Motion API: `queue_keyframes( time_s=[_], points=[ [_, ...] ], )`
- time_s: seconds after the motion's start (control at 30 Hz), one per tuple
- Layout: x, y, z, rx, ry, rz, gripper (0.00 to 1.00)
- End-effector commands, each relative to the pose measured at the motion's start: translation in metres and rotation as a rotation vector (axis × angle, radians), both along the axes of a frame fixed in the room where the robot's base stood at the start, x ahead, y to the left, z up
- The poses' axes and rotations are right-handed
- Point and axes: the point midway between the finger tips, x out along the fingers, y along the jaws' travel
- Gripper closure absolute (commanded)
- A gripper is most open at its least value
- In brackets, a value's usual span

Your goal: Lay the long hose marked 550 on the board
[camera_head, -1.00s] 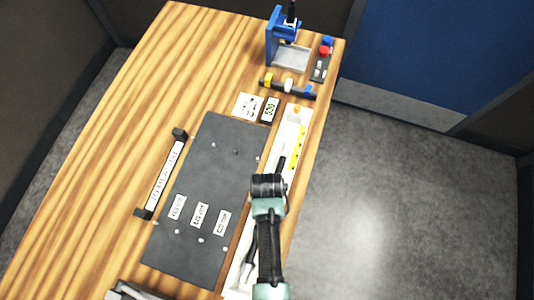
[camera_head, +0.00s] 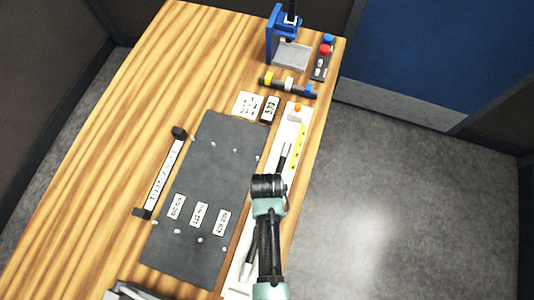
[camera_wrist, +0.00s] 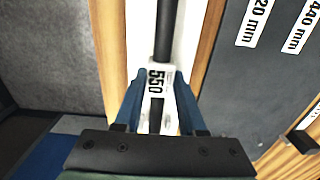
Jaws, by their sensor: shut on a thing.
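The long black hose shows in the wrist view (camera_wrist: 165,30), with a white tag marked 550 (camera_wrist: 156,82) around it. My gripper (camera_wrist: 158,105) is shut on the hose at the tag, with its blue fingers on both sides. In the head view the hose (camera_head: 284,158) shows above and below my arm, over the white tray; my arm hides its middle and the fingertips. The dark grey board (camera_head: 215,150) lies flat to the left, with several small pegs and three white length labels. The board also shows at the right of the wrist view (camera_wrist: 240,85).
The white tray (camera_head: 301,118) with a yellow strip lies along the table's right edge. A labelled bar (camera_head: 164,175) stands left of the board. Beyond the board are cards, a black bar with coloured parts (camera_head: 288,86), a blue press (camera_head: 284,35) and a button box (camera_head: 322,62).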

Motion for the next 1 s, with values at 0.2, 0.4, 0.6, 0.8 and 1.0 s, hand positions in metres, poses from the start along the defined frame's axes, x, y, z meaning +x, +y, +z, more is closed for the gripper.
queue_keyframes(
  time_s=[0.2,0.4,0.6,0.8,1.0],
  points=[
    [0.001,0.000,-0.002,0.000,-0.002,0.000,0.51],
    [0.000,0.000,-0.003,0.000,-0.001,0.000,0.25],
    [-0.001,0.000,-0.003,0.000,0.002,0.000,0.25],
    [0.000,0.000,0.004,0.000,0.001,0.000,0.25],
    [0.000,0.000,0.019,0.000,0.001,-0.001,0.25]
  ],
)
